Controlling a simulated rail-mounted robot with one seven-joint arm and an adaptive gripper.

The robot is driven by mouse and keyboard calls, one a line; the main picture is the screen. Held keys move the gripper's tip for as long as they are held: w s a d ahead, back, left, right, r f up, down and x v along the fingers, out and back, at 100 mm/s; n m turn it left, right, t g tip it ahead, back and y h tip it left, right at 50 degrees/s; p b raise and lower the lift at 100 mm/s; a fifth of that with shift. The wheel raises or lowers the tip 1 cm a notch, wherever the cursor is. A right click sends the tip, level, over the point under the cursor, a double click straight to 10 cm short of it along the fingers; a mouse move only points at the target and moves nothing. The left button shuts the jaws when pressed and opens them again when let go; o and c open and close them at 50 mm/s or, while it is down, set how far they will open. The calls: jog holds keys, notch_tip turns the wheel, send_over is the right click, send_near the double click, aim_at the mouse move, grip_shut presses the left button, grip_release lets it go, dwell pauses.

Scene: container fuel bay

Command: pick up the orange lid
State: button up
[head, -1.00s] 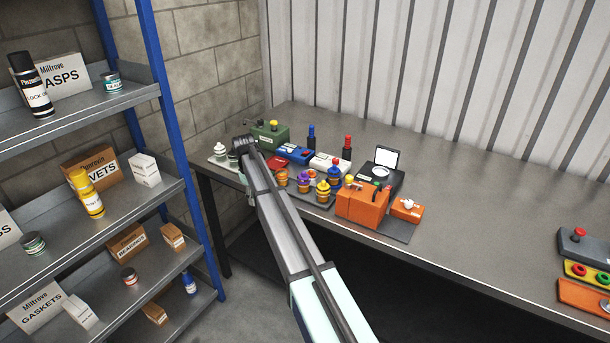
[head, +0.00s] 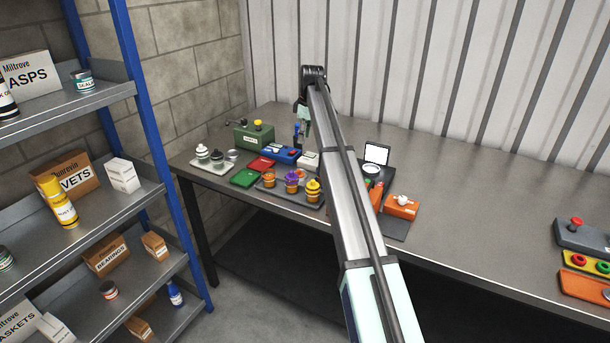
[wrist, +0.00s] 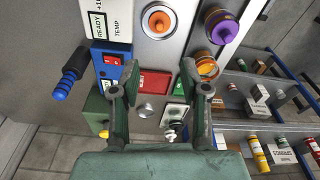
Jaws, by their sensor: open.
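My gripper (wrist: 159,72) is open and empty, pointing down above the bench. The disc is beyond its fingertips, towards the top of the picture. In the head view my gripper (head: 300,135) hangs over the back of the cluster of items, near the blue box. A purple-topped jar (wrist: 222,27) and an orange-topped jar (wrist: 207,67) stand right of the disc.
The jars stand on a dark tray (head: 279,192). Nearby are a white box (wrist: 112,20), a blue box (head: 281,153), a red case (head: 260,164) and a green box (head: 254,137). Orange boxes stand to the right.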

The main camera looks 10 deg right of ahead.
jog(key=p, duration=0.3)
send_over(299, 170)
jog(key=f, duration=1)
jog(key=shift+s+d, duration=0.15)
jog(key=shift+d, duration=0.2)
jog(key=shift+w+a+f+p, duration=0.15)
jog(key=shift+f+p, duration=0.5)
jog(key=shift+f, duration=0.65)
jog(key=shift+w+a+f+p, duration=0.15)
jog(key=shift+f+p, duration=0.45)
jog(key=shift+f, duration=0.65)
jog(key=shift+s, duration=0.1)
jog(key=c, duration=0.8)
